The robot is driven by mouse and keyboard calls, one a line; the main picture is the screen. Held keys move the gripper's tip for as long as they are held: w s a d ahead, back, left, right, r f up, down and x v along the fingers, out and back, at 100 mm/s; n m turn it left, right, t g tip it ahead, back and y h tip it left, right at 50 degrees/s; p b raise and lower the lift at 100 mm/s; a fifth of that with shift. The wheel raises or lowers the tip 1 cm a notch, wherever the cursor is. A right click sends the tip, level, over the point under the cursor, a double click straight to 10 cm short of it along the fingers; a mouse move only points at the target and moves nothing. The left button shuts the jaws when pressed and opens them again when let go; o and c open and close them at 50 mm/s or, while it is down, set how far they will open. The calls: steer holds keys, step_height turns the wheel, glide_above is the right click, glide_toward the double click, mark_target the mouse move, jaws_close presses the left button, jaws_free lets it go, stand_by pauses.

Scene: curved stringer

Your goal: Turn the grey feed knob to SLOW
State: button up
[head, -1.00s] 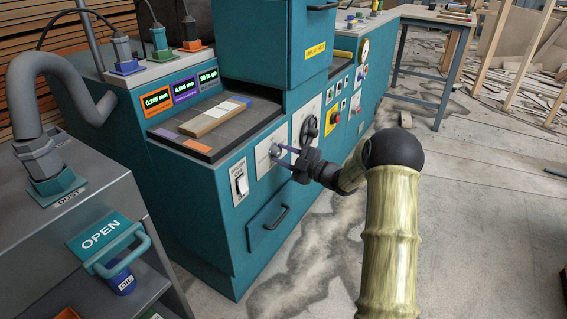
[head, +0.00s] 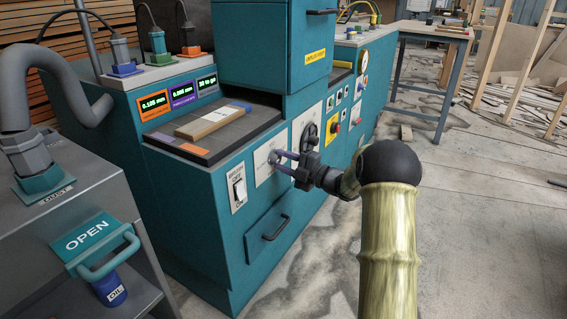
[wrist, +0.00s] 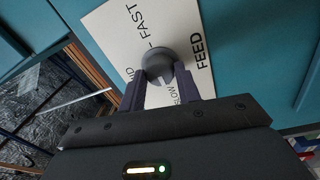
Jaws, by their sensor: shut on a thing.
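The grey feed knob (wrist: 157,62) sits on a white plate (wrist: 117,28) marked FEED, with FAST, SLOW and a partly hidden MID. My gripper (wrist: 158,77) is shut on the knob, one purple-grey finger on each side. The SLOW label lies between the fingers in the wrist view. I cannot make out a pointer on the knob. In the head view my gripper (head: 279,160) reaches the same plate (head: 262,176) on the front of the teal machine, and the knob is small there between the fingertips.
A rocker switch (head: 239,187) is left of the plate, and a dark handwheel (head: 309,135) is to its right. A drawer handle (head: 275,228) sticks out below. A grey cabinet (head: 95,220) with an OPEN handle stands at left.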

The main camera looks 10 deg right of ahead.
steer(key=shift+d, duration=0.1)
steer(key=o, duration=1)
steer(key=p+v, duration=0.4)
steer(key=v, duration=1.3)
steer(key=shift+s, duration=0.2)
